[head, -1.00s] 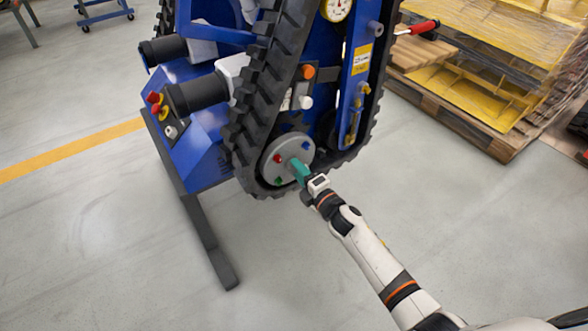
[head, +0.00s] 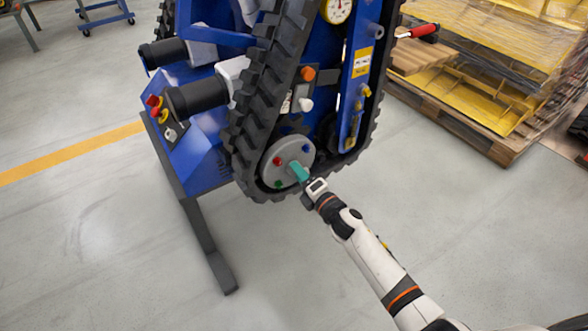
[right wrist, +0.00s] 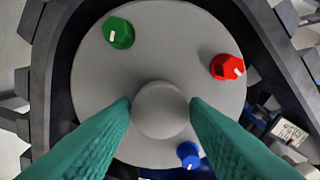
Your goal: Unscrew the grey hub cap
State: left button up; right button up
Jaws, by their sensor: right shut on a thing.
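The grey hub cap (right wrist: 161,108) is a round knob at the middle of a grey disc (right wrist: 110,75) in the right wrist view. The disc bears a green knob (right wrist: 118,33), a red knob (right wrist: 227,67) and a blue knob (right wrist: 188,153) around the cap. In the head view the disc (head: 287,153) sits at the lower end of the black track. My right gripper (head: 298,171) is at the disc; its teal fingers (right wrist: 160,112) are shut on the cap from both sides. In the head view the fingers hide most of the cap. My left gripper is out of view.
The black rubber track (head: 262,95) runs up around the disc on the blue carrier (head: 205,135). A dark stand leg (head: 208,245) reaches over the floor at the left. Wooden pallets (head: 480,135) with yellow parts stand at the right. The floor between is clear.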

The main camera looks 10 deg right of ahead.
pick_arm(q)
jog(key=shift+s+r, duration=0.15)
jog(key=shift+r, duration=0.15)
pick_arm(e)
jog(key=shift+s+n, duration=0.1)
jog(key=shift+n, duration=0.2)
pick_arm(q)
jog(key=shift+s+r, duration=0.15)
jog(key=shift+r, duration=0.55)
pick_arm(e)
jog(key=shift+s+n, duration=0.1)
jog(key=shift+n, duration=0.2)
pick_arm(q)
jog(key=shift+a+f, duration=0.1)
pick_arm(e)
jog(key=shift+s, duration=0.15)
